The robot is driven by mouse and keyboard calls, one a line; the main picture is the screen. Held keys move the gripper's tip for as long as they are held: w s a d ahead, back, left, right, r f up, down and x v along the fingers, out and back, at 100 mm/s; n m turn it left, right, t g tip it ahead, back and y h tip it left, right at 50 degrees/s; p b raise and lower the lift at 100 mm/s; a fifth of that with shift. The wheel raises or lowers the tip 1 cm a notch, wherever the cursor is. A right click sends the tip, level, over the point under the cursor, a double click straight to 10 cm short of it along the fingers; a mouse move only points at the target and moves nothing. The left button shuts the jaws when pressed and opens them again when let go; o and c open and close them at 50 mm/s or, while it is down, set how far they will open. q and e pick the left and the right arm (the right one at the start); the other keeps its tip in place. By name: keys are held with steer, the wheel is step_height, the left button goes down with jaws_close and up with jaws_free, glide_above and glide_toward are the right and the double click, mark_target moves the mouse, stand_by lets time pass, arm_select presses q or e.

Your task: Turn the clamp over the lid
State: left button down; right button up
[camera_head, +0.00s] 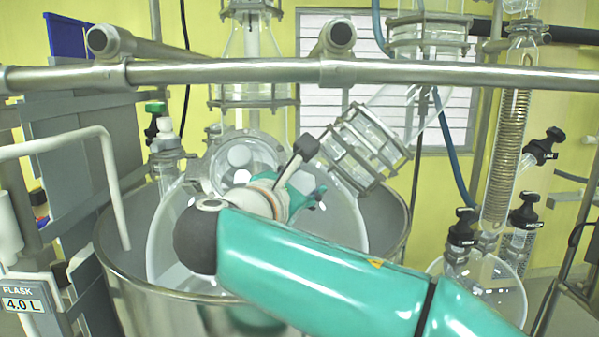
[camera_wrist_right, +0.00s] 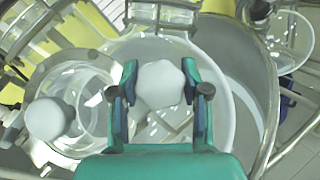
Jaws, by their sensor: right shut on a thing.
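The glass lid (camera_head: 258,150) with its metal ring lies on the mouth of the large glass vessel, left of centre in the head view. It also shows at left in the right wrist view (camera_wrist_right: 92,98). One white round knob (camera_wrist_right: 45,118) is at the lid's left edge there. My right gripper (camera_wrist_right: 158,84) is shut on a second white round knob (camera_wrist_right: 160,83), apparently the clamp's, with one finger on each side. In the head view my right gripper (camera_head: 305,188) is right of the lid, and my arm hides much of its surroundings. My left gripper is not in view.
A metal rail (camera_head: 230,72) crosses above the vessel. A glass joint with metal flanges (camera_head: 362,148) stands close behind my right gripper. The steel pot (camera_head: 118,235) surrounds the vessel. A flask with black-capped valves (camera_head: 480,280) stands at right.

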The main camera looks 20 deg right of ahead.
steer(key=m+g+p, duration=0.1)
steer(key=m+g, duration=0.1)
steer(key=m, duration=0.1)
steer(key=shift+a+h, duration=0.1)
steer(key=shift+h, duration=0.2)
steer(key=shift+f+m+g+p, duration=0.1)
steer(key=shift+m+g+p, duration=0.35)
steer(key=shift+m+g, duration=1.25)
steer(key=shift+m, duration=0.4)
steer(key=o, duration=1.2)
steer(key=shift+c, duration=0.2)
steer(key=shift+s, duration=0.1)
